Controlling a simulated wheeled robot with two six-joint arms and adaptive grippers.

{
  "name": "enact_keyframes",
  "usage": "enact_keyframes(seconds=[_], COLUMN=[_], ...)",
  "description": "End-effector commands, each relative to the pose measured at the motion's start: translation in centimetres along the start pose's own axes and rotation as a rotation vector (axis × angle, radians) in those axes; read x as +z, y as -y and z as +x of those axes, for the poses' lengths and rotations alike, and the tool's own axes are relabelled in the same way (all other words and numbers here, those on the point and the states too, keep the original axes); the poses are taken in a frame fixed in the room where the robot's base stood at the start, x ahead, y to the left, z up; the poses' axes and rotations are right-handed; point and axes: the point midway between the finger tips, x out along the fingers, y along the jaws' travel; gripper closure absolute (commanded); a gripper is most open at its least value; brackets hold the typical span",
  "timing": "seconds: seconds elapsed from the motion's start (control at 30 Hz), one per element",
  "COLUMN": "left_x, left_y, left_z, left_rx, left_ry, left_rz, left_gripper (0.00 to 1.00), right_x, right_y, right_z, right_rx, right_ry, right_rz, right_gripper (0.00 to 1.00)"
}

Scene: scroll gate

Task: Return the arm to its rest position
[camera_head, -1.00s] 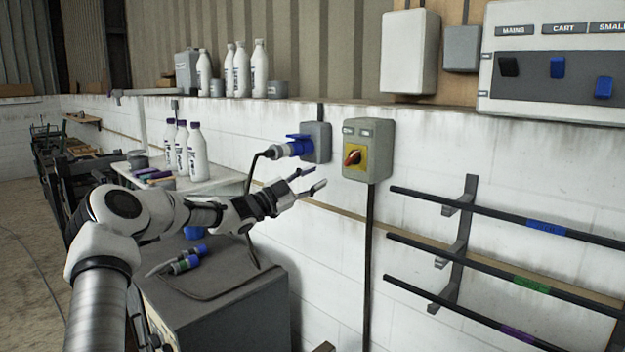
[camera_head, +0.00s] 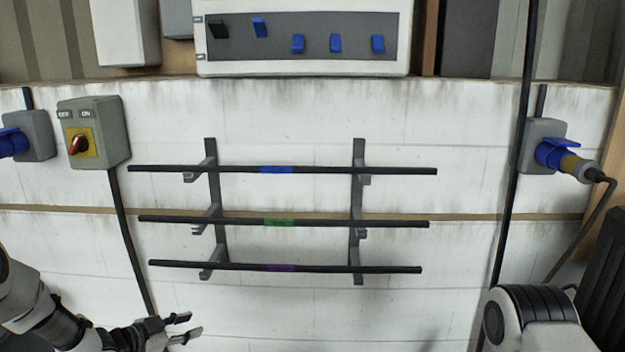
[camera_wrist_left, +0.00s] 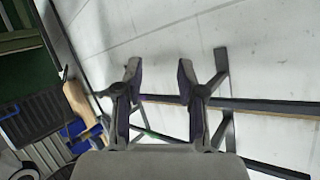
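My left gripper (camera_head: 184,327) is at the lower left of the head view, in front of the white wall and below the rack of rods. Its two fingers are spread and nothing is between them. The left wrist view also shows the open fingers (camera_wrist_left: 158,85), with the wall and dark rods beyond. Part of my right arm (camera_head: 535,318) shows at the lower right of the head view. Its gripper is out of view.
Wall brackets (camera_head: 213,230) carry three dark rods with blue, green and purple bands. A rotary switch box (camera_head: 96,132) is at left, a plug (camera_head: 553,155) in a socket at right. A switch panel (camera_head: 300,40) hangs above.

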Motion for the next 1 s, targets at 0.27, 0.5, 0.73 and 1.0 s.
enact_keyframes(seconds=[0.27, 0.5, 0.73, 1.0], left_x=[12.6, 19.4, 20.7, 20.7], left_y=[-22.5, -36.2, -36.8, -36.8], left_z=[-0.6, -13.2, -20.0, -20.0], left_rx=[0.158, 0.064, -0.166, -0.166], left_ry=[0.433, 0.969, 1.192, 1.192], left_rz=[-0.398, -0.685, -0.834, -0.834], left_gripper=[0.61, 0.61, 0.61, 0.61], right_x=[0.0, 0.0, 0.0, 0.0], right_y=[0.0, 0.0, 0.0, 0.0], right_z=[0.9, 1.2, 1.2, 1.2], right_rx=[0.000, 0.000, 0.000, 0.000], right_ry=[0.000, 0.000, 0.000, 0.000], right_rz=[0.000, 0.000, 0.000, 0.000], right_gripper=[0.00, 0.00, 0.00, 0.00])
